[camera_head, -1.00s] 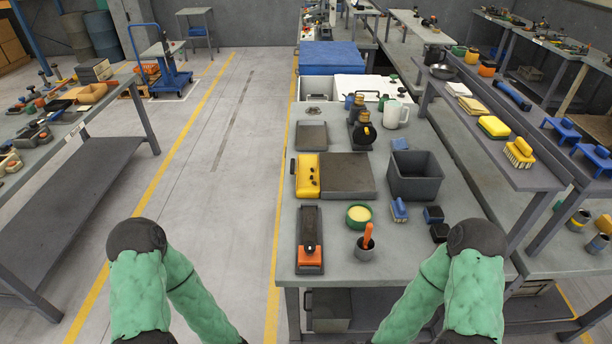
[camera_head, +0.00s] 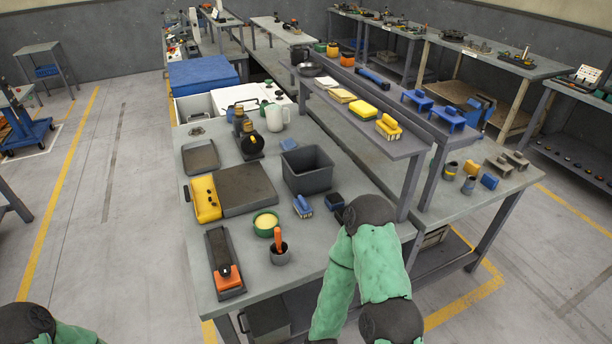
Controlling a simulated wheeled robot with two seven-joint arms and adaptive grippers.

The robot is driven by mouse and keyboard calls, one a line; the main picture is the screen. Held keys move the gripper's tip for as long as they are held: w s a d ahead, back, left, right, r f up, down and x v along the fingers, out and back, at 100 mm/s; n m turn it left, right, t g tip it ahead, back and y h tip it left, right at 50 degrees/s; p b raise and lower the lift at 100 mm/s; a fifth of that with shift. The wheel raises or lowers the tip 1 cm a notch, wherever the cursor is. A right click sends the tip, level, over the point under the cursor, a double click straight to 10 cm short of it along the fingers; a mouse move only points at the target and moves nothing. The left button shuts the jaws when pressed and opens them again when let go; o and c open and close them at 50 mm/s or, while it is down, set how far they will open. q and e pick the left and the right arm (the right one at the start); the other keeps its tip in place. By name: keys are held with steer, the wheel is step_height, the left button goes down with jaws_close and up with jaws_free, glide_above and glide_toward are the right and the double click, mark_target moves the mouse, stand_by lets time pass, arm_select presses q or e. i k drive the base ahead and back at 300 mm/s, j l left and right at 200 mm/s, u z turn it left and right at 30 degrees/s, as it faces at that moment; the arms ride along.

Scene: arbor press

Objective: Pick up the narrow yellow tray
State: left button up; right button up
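I cannot make out a thing that is surely the narrow yellow tray. Yellow things in view are a yellow block with dark knobs (camera_head: 205,199) beside a dark flat plate on the near bench, a yellow slab (camera_head: 362,109) on the raised shelf, a yellow brush (camera_head: 389,127) near it, and a small yellow piece (camera_head: 489,181) on the bench at right. Only the upper parts of my green-sleeved arms show, at the lower left and at the bench's near right corner. Both grippers are out of the picture.
The near bench (camera_head: 262,261) holds a grey bin (camera_head: 307,171), a white jug (camera_head: 276,118), a round green dish (camera_head: 265,224) and an orange-handled tool in a cup (camera_head: 280,252). A raised shelf (camera_head: 395,150) runs along its right side. Open floor (camera_head: 540,270) lies at right.

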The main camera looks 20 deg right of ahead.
mark_target(205, 213)
steer(key=i+j+u, duration=0.1)
steer(key=u, duration=0.3)
steer(key=i+j+u, duration=0.1)
steer(key=u, duration=0.3)
steer(key=i+u, duration=0.2)
steer(key=u, duration=0.2)
steer(key=i, duration=2.3)
steer(key=i+z, duration=0.3)
steer(key=z, duration=0.15)
steer(key=i+j+z, duration=0.2)
steer(key=z, duration=0.3)
steer(key=i+j+z, duration=0.3)
steer(key=z, duration=2.35)
steer(key=i+j, duration=0.05)
